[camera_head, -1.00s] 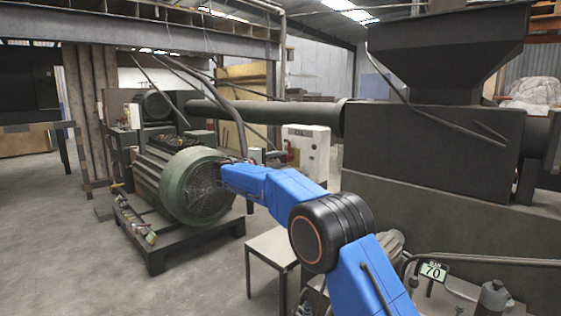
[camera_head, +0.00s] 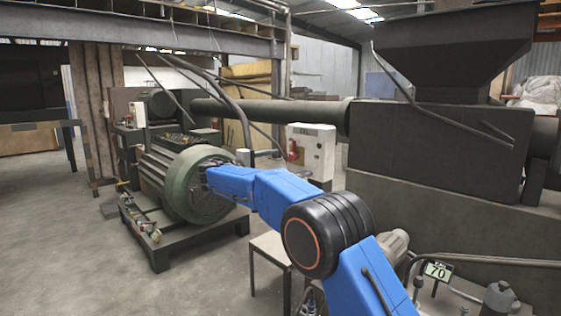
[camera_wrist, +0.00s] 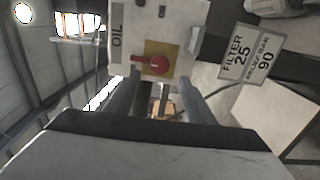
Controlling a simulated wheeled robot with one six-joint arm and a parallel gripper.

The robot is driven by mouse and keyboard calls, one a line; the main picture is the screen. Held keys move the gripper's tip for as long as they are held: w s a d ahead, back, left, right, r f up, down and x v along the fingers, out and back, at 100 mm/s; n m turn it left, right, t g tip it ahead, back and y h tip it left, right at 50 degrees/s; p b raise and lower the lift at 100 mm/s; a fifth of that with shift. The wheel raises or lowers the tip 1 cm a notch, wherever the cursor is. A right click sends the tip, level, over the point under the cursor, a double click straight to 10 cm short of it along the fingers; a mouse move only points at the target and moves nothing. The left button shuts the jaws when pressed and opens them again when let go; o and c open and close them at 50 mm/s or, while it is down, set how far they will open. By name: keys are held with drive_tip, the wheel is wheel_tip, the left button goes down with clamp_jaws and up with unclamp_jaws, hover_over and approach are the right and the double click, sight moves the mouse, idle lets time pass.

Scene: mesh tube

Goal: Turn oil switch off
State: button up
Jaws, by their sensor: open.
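The oil switch (camera_wrist: 152,63) is a red rotary knob on a yellow plate, on a white box (camera_wrist: 180,35) labelled OIL in the wrist view. Its handle points to the left in that picture. My gripper (camera_wrist: 158,77) is open, its two grey fingers apart with the knob ahead between them. No contact with the knob shows. In the head view a white box (camera_head: 318,152) with a red part (camera_head: 293,150) stands beyond my blue arm. My fingers cannot be made out there.
A FILTER 25 sign (camera_wrist: 252,53) hangs right of the box in the wrist view. A green motor (camera_head: 195,185) stands left of my arm, and a large dark hopper machine (camera_head: 435,150) stands to the right. The concrete floor (camera_head: 60,260) at left is clear.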

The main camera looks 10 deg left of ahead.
drive_tip(key=v, duration=1)
drive_tip(key=shift+s+a, duration=0.1)
drive_tip(key=shift+a, duration=0.05)
drive_tip(key=s+d+m+g+y, duration=0.1)
drive_tip(key=s+d+g, duration=0.25)
drive_tip(key=d, duration=1.35)
drive_tip(key=s+d+m+g+y, duration=0.1)
drive_tip(key=s+d+g, duration=0.25)
drive_tip(key=d, duration=1.35)
drive_tip(key=s+d+f+m+g+y, duration=0.2)
drive_tip(key=s+d+f+m+y, duration=0.15)
drive_tip(key=s+d, duration=1.15)
drive_tip(key=s+d+f+m+y, duration=0.1)
drive_tip(key=s+f, duration=0.5)
drive_tip(key=s, duration=0.4)
drive_tip(key=s+d+f+m+y, duration=0.2)
drive_tip(key=s+f, duration=0.4)
drive_tip(key=s, duration=0.4)
drive_tip(key=s+d+f+m+y, duration=0.1)
drive_tip(key=s+f+m+y, duration=0.1)
drive_tip(key=s+f, duration=0.4)
drive_tip(key=s, duration=0.5)
drive_tip(key=shift+d+f, duration=0.15)
